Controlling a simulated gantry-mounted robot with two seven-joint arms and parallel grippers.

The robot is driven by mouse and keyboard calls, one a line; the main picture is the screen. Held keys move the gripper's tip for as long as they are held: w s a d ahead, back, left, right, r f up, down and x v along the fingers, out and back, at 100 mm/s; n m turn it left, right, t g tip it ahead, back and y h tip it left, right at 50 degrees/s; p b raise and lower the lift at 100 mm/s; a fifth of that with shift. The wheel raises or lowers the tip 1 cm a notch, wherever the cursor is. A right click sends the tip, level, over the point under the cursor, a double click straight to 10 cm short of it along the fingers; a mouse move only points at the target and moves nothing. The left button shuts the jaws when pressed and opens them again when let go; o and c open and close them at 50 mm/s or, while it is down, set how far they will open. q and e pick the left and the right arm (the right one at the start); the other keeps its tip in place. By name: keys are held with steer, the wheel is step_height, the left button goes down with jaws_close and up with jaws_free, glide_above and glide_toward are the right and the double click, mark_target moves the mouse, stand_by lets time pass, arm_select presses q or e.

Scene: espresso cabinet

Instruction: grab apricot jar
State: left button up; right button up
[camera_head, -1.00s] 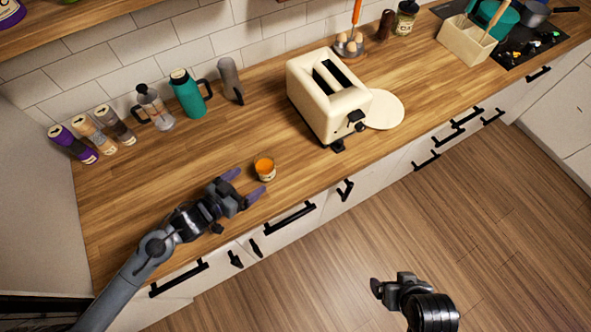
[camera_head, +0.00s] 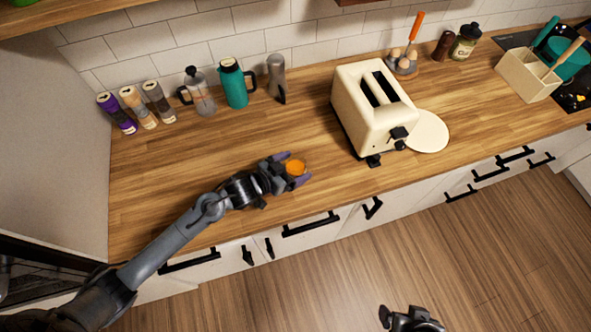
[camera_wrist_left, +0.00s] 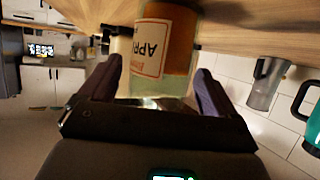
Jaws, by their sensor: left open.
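The apricot jar (camera_head: 295,168), with orange contents, stands on the wooden counter near its front edge. My left gripper (camera_head: 291,168) is open, with one finger on each side of the jar. In the left wrist view the jar (camera_wrist_left: 160,45) shows a pale label reading "APR" between the two purple fingers (camera_wrist_left: 155,90). Whether either finger touches the glass I cannot tell. My right gripper (camera_head: 410,318) is at the bottom edge of the head view, over the floor, away from the counter; its jaws are not clear.
A cream toaster (camera_head: 362,112) stands right of the jar, with a round board (camera_head: 430,132) beside it. A teal flask (camera_head: 234,86), a french press (camera_head: 201,98), a grey bottle (camera_head: 276,75) and several spice jars line the wall. The counter around the jar is clear.

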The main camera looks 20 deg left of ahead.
arm_select(q)
steer(key=shift+x, duration=1.35)
steer(key=c, duration=1.2)
steer(key=shift+r, duration=0.1)
steer(key=shift+c, duration=0.7)
